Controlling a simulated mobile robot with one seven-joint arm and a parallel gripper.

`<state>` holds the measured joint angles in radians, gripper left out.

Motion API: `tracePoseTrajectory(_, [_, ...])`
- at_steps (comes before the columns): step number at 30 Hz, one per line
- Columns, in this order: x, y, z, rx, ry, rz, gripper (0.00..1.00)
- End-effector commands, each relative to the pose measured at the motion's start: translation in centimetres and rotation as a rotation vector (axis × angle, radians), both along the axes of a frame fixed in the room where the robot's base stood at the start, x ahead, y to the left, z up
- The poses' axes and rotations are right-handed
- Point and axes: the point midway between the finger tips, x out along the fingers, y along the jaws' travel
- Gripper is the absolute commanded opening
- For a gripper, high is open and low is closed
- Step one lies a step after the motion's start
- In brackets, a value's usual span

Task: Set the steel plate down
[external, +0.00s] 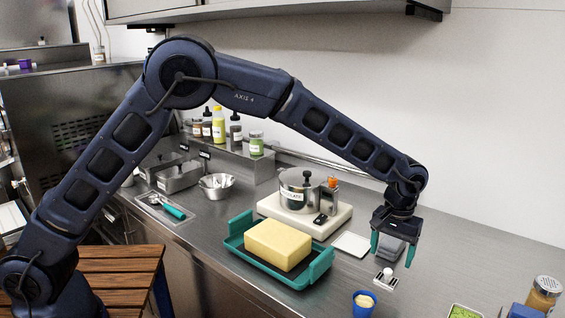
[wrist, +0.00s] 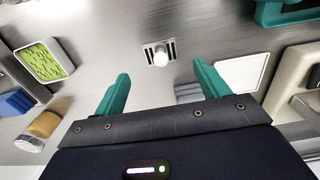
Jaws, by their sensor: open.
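A small slotted steel plate (external: 379,283) with a white knob lies flat on the steel counter; I take it to be the steel plate. In the wrist view the plate (wrist: 147,53) is ahead of my fingertips, with clear counter around it. My gripper (external: 391,254) has two teal fingers spread apart with nothing between them. It hangs above the counter, close to the plate and apart from it. In the wrist view the gripper (wrist: 160,70) is also empty.
A white square mat (external: 350,244) and a grey container (external: 392,248) are close by. A teal tray (external: 268,268) holds a yellow block. A pot (external: 301,203) stands on a cream base. A blue cup (external: 363,304), a green-filled tray (wrist: 40,60) and a jar (external: 543,295) stand nearby.

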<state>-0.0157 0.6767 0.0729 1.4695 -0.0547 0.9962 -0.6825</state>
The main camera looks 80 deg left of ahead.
Motion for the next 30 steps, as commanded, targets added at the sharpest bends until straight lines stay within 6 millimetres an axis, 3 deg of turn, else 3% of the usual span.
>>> tracePoseTrajectory(6, [0.0, 0.0, 3.5, 0.0, -0.001, 0.0, 0.74])
tracePoseTrajectory(16, [-0.9, -0.1, 6.6, -0.001, -0.011, -0.014, 0.74])
tracePoseTrajectory(20, [-3.3, -0.4, 9.7, -0.003, -0.033, -0.051, 0.74])
tracePoseTrajectory(30, [-12.6, -1.6, 18.3, -0.001, -0.102, -0.183, 0.74])
